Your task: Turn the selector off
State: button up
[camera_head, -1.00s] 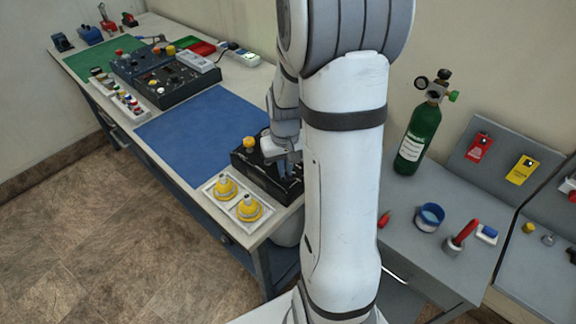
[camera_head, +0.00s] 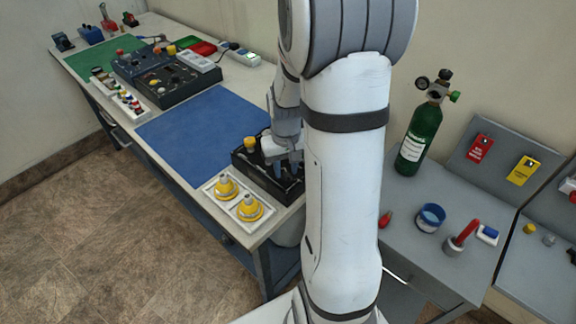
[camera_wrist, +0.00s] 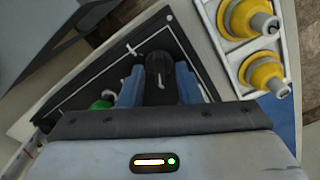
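The selector is a black knob (camera_wrist: 160,72) with a short white line, on a dark box; it shows in the wrist view. My gripper (camera_wrist: 161,90) has one blue finger on each side of the knob. The fingers sit very close to it, and I cannot tell whether they press on it. In the head view my gripper (camera_head: 286,170) points down at the dark box (camera_head: 250,172), its two fingertips apart. The knob itself is hidden there.
Two yellow fittings (camera_head: 227,188) sit in a white tray by the box. A yellow knob (camera_head: 249,145) stands on the box's far left end. A green part (camera_wrist: 101,104) shows left of my fingers. A green cylinder (camera_head: 418,140) stands on the right-hand bench.

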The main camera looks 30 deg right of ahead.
aim_at(286, 172)
notch_tip(286, 172, up, 8)
jog(key=shift+f, duration=0.2)
dwell(0.5)
jog(key=s+a+r+n+t, duration=0.1)
jog(key=s+a+r+t, duration=0.2)
jog(key=s+a+r, duration=0.4)
jog(key=s+a, duration=0.4)
jog(key=s, duration=0.2)
jog(key=shift+s+n, duration=0.25)
jog(key=shift+n, duration=0.15)
jog(key=shift+s, duration=0.1)
